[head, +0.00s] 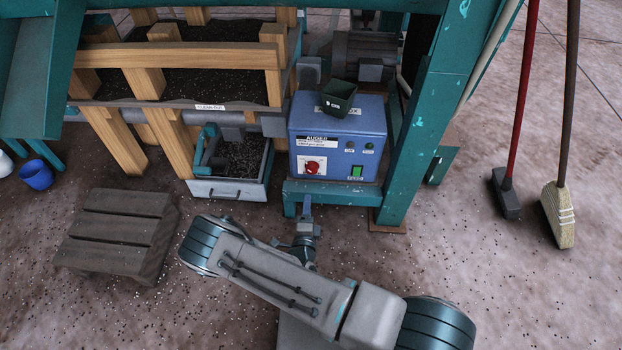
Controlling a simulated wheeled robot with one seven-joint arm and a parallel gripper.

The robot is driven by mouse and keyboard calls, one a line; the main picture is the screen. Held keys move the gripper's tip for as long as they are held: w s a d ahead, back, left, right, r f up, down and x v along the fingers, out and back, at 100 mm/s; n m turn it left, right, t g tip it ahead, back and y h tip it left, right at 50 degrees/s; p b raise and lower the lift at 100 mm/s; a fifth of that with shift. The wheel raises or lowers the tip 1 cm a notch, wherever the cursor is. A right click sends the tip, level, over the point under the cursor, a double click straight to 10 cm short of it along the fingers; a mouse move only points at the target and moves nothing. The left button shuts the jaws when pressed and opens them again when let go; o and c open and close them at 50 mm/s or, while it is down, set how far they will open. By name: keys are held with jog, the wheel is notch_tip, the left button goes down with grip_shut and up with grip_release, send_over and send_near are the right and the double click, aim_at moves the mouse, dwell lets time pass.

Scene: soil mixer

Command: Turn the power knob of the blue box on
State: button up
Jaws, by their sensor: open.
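The blue box (338,135) stands on a teal frame at the centre of the head view, with an "AUGER" label on its front. A red knob (312,167) sits at the lower left of that front face. A green switch (357,171) sits at the lower right, with two small indicators above it. My gripper (306,203) is open and empty, just below and in front of the red knob, apart from it as far as I can tell. My wrist and the viewing angle partly hide the fingers. The knob's exact pointing direction is too small to read.
A small dark green pot (338,98) sits on top of the box. A soil drawer (230,188) stands open to its left, near a wooden step (120,232). A teal post (418,125) rises close on the right. Brooms (558,215) stand farther right.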

aim_at(311, 172)
jog(key=w+b, duration=0.1)
jog(key=w, duration=0.3)
jog(key=w+b, duration=0.2)
jog(key=w, duration=0.3)
jog(key=w+b, duration=0.1)
jog(key=w, duration=0.3)
jog(key=shift+w+d, duration=0.25)
jog(key=c, duration=1)
